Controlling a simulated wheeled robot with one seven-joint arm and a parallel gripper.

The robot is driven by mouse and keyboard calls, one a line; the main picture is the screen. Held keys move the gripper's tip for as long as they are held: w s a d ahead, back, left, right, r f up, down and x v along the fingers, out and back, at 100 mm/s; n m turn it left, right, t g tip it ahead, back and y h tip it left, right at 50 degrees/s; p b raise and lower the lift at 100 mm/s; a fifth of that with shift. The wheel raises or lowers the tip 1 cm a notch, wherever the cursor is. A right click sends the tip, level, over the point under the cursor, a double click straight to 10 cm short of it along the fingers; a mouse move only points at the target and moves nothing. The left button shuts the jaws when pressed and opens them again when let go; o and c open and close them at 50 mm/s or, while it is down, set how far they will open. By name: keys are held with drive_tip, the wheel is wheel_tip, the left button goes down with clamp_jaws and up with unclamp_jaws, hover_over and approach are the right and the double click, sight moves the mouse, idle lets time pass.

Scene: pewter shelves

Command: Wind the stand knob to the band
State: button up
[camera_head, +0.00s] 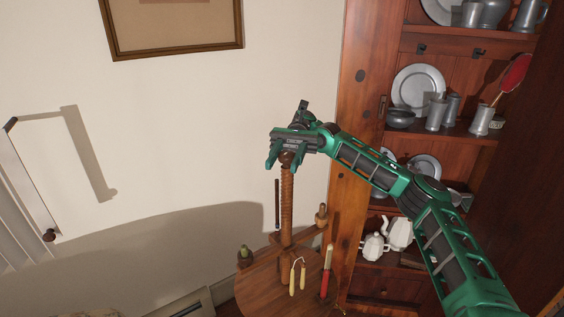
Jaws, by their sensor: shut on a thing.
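The wooden stand has a tall threaded post (287,210) rising from a round wooden top (262,290). A dark, rounded knob (289,156) sits at the upper end of the post. My gripper (282,160) reaches in from the right and is shut on the knob, its green fingers on either side of it. The gripper hides part of the knob. I cannot make out the band in this view.
A thin dark rod (277,205) stands beside the post. Yellow-handled items (297,278) and a red and cream candle-like piece (326,273) stand close by. A wooden cabinet (352,110) with pewter plates (418,88) rises at right.

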drive_tip(key=shift+d+n+h, duration=0.1)
drive_tip(key=shift+n+h, duration=0.2)
drive_tip(key=shift+h, duration=0.2)
drive_tip(key=o, duration=1)
drive_tip(key=shift+o, duration=0.2)
drive_tip(key=shift+r, duration=0.1)
drive_tip(key=s+a+r, duration=0.7)
drive_tip(key=s+r, duration=0.1)
drive_tip(key=r, duration=0.2)
drive_tip(key=shift+s+a+r, duration=0.3)
drive_tip(key=shift+a+r, duration=0.05)
drive_tip(key=shift+r, duration=0.05)
